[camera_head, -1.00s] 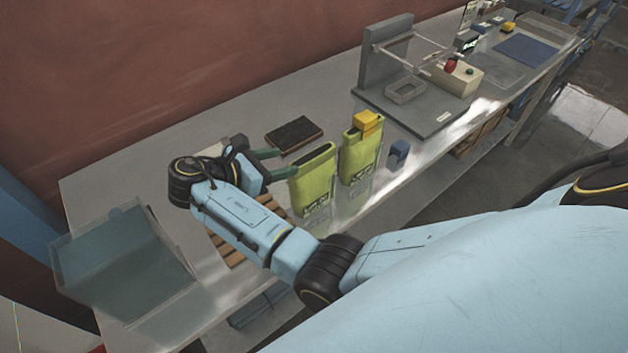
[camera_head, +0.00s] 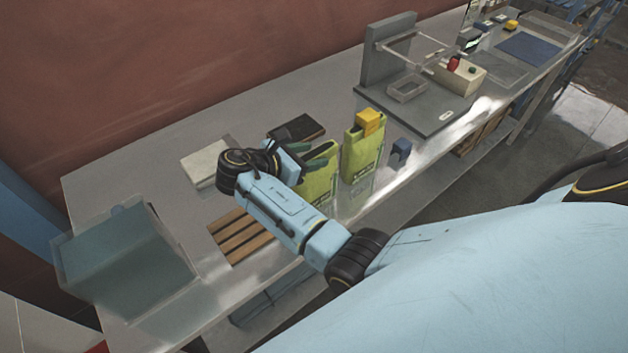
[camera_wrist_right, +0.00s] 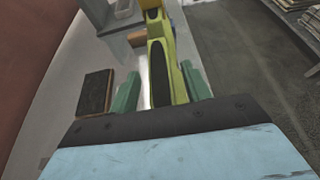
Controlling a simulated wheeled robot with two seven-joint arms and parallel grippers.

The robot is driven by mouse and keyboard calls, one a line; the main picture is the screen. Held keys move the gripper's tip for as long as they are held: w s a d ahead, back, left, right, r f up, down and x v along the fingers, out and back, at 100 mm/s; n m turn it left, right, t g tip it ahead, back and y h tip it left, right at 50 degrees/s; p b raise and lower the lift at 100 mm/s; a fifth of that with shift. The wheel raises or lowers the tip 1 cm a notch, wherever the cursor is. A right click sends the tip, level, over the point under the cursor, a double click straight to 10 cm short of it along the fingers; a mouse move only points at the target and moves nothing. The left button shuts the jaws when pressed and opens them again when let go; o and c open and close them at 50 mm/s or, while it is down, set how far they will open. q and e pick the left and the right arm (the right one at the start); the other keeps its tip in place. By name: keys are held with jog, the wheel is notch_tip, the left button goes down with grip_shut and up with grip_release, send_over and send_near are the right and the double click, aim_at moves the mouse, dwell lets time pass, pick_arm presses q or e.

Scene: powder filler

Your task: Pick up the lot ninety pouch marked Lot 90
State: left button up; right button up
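Two yellow-green pouches stand upright on the metal bench. The nearer-left pouch (camera_head: 319,188) is partly hidden by my right arm. My right gripper (camera_head: 318,158) is at the upper part of the left pouch. In the right wrist view its green fingers (camera_wrist_right: 160,88) are apart, one on each side of a pouch with a dark top (camera_wrist_right: 159,75); a gap shows at the left finger. My left gripper is not in view.
A dark flat block (camera_head: 295,129) lies behind the pouches, a pale block (camera_head: 204,164) behind my arm. A wooden rack (camera_head: 238,238) and a clear bin (camera_head: 125,260) are at left. A blue holder (camera_head: 401,150) and a grey machine (camera_head: 425,112) stand to the right.

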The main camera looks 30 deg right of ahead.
grip_shut()
jog(key=shift+r, duration=0.1)
